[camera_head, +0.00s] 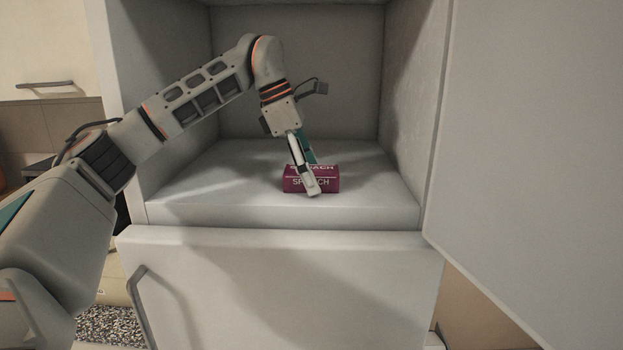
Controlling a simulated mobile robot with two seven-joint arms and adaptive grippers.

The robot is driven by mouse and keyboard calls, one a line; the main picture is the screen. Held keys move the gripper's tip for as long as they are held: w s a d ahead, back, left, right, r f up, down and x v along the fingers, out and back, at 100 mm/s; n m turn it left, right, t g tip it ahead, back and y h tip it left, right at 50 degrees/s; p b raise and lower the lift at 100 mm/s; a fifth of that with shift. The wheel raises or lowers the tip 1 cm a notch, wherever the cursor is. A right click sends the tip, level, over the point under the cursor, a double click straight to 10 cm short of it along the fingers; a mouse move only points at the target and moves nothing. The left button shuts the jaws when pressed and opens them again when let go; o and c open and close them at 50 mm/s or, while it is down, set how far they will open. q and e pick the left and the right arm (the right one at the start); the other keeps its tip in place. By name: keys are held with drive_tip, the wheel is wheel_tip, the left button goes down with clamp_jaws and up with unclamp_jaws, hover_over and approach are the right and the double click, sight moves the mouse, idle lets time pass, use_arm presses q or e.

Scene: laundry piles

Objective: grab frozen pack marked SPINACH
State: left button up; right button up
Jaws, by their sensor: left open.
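The frozen pack marked SPINACH (329,181) is a small dark red-purple box with pale lettering. It lies on the floor of the open white compartment, near the middle. My left gripper (311,176) reaches in from the left and points down at the pack. It is open, with one pale finger in front of the pack and hiding part of its lettering. The other finger, with a teal part, is behind, over the pack's top. I cannot tell whether the fingers touch the pack. My right gripper is not in view.
The compartment floor (210,205) is otherwise bare, with walls on both sides and at the back. A large open door (535,150) stands at the right. Below is a closed white front (290,290) with a grey handle (141,305) at its left.

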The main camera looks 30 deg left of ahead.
use_arm(q)
drive_tip(key=c, duration=1.4)
drive_tip(key=shift+c, duration=0.2)
